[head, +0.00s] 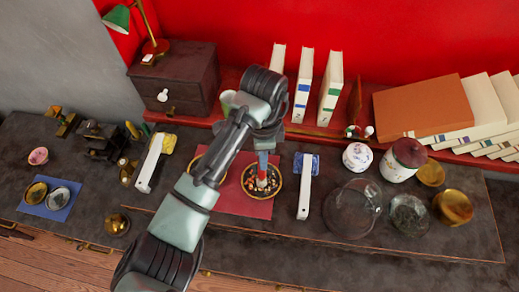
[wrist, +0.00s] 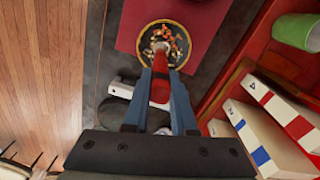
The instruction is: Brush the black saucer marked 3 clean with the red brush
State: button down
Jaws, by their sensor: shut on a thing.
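A black saucer with a gold rim (head: 280,186) lies on a dark red mat, covered with brown and pale bits. It also shows in the wrist view (wrist: 139,46). I cannot read a number on it. My gripper (head: 262,158) is above this saucer, shut on the red brush (head: 262,182). In the wrist view the brush's red handle (wrist: 160,90) stands between my two fingers, and its pale head is over the bits. I cannot tell whether the bristles touch them. Another gold-rimmed round dish (head: 194,164) is mostly hidden behind my arm.
A white-handled blue brush (head: 305,186) lies right of the mat (head: 232,204), and a white-handled yellow brush (head: 150,164) lies left. A glass dish (head: 352,210), lidded jars and brass bowls stand right. Books (head: 331,88) and a drawer box (head: 180,80) stand behind.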

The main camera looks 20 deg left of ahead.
jog(key=shift+d, duration=0.2)
jog(key=shift+r, duration=0.1)
notch_tip(320, 180, up, 6)
jog(key=p, duration=0.5)
